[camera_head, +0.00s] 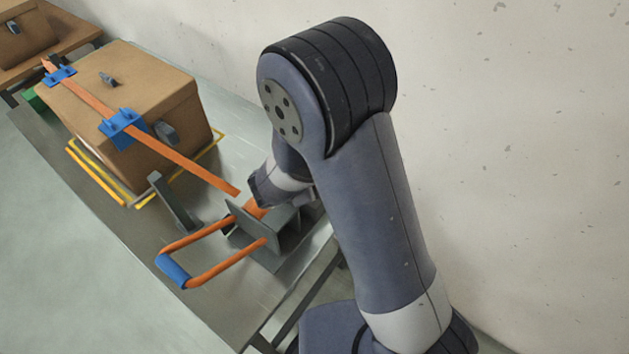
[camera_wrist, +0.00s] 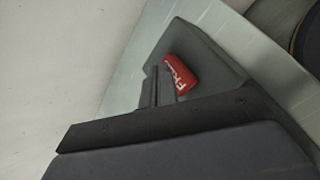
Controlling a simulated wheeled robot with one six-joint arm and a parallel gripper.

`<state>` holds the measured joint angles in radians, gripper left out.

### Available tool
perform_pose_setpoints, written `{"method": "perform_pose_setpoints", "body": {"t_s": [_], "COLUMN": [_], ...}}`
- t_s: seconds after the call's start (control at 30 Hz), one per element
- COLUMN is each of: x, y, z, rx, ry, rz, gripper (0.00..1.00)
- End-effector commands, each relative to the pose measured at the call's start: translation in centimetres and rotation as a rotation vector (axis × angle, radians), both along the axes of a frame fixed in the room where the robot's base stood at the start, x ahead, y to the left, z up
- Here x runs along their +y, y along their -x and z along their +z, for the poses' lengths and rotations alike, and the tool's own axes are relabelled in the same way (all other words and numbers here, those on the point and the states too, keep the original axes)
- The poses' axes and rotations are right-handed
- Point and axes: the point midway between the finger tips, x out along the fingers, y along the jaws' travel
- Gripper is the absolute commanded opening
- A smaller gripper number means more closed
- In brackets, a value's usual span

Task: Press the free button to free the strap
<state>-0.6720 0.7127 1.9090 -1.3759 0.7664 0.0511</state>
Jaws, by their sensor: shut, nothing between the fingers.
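A red button (camera_wrist: 180,73) with white lettering beginning "FR" sits on a dark grey housing in the wrist view; its lettering is partly covered. My gripper (camera_wrist: 158,86) is shut and empty, its fingertips right beside the button's left side; I cannot tell if they touch it. In the head view my gripper (camera_head: 265,190) is above the grey strap device (camera_head: 262,228), and the button is hidden.
An orange handle with a blue grip (camera_head: 173,269) sticks out from the device toward the front left. A grey upright bracket (camera_head: 172,202) stands between box and device. Blue corner guards (camera_head: 123,128) sit under the strap. The metal table (camera_head: 225,300) has bare room in front.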

Motion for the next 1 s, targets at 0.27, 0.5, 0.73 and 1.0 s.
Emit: {"method": "perform_pose_setpoints", "body": {"t_s": [0.27,0.5,0.73,1.0], "x": [-0.1,-0.1,-0.1,0.0], "y": [0.6,0.6,0.7,0.7], "z": [-1.4,-1.7,-2.0,-2.3], "rx": [0.020,0.020,0.020,0.019], "ry": [0.000,-0.002,-0.003,-0.002], "rz": [-0.002,-0.004,-0.004,-0.003], "gripper": [0.00,0.00,0.00,0.00]}}
